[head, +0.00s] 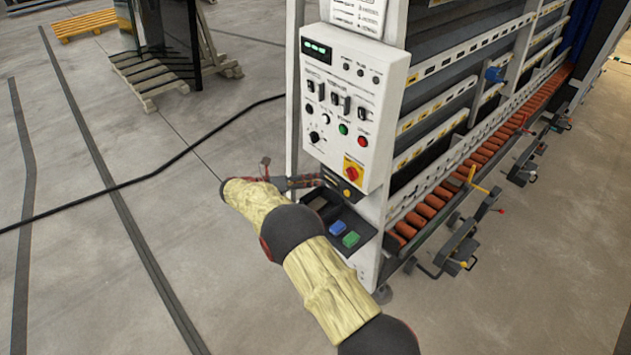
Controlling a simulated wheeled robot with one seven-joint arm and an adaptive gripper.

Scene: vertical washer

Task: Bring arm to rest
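My arm, with pale yellow links and dark joints, reaches up from the bottom right in the head view. It bends near the washer's front corner. My gripper (304,182) is at its far end, dark and small, and points right toward the lower edge of the white control panel (344,108). I cannot tell whether it touches the panel or whether its fingers are open or shut. The vertical washer (450,108) stands at the right. A tray (358,225) below the panel holds a blue block (337,228) and a green block (350,239).
A black cable (150,177) runs across the concrete floor to the washer. Wooden pallets (150,80) and a dark glass sheet (175,35) stand at the back left. Orange rollers (470,165) line the washer's base. The floor at left is mostly clear.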

